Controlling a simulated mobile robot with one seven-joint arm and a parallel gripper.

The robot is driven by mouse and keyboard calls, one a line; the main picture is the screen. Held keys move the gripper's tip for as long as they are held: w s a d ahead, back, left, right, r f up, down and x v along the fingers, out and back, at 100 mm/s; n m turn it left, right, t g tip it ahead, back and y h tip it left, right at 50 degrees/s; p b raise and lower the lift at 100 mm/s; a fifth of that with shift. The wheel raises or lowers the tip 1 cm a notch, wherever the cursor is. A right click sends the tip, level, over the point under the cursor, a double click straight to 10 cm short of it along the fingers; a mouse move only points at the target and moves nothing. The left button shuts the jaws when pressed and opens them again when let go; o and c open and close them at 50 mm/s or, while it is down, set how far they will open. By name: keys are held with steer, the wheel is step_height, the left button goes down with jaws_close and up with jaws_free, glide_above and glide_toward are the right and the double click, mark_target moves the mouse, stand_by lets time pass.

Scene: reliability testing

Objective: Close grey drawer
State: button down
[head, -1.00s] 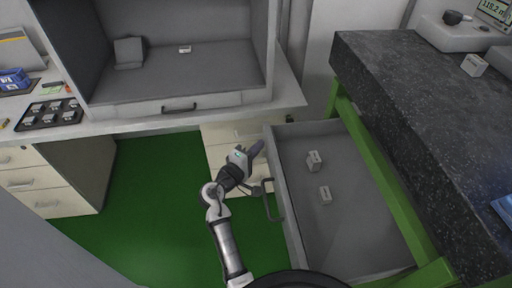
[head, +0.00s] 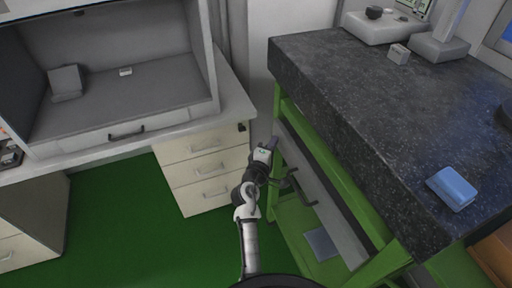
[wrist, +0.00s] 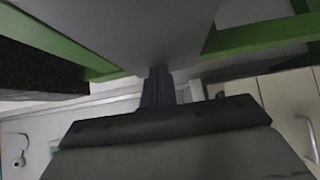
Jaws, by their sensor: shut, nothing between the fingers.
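The grey drawer (head: 333,212) is under the dark speckled bench, inside the green frame. In the head view only a narrow grey strip of it shows, with its dark handle (head: 306,196). Its inside is hidden by the bench top. My gripper (head: 267,146) is shut and empty, beside the green frame leg near the drawer's far end. In the wrist view the shut fingertips (wrist: 157,72) point at a plain grey surface (wrist: 145,30), likely the drawer. I cannot tell whether they touch it.
The speckled bench top (head: 350,95) overhangs on the right, with a blue box (head: 452,188) on it. The green bench frame (head: 330,165) is close to my arm. A cream drawer cabinet (head: 205,170) stands left of my gripper. Green floor (head: 130,230) is clear on the left.

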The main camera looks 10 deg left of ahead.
mark_target(283, 145)
steer(key=w+d, duration=0.2)
steer(key=d, duration=0.1)
steer(key=shift+w+d, duration=0.1)
steer(key=shift+d, duration=0.05)
steer(key=shift+w+d+r, duration=0.1)
steer(key=shift+w+d, duration=0.05)
steer(key=shift+d, duration=0.05)
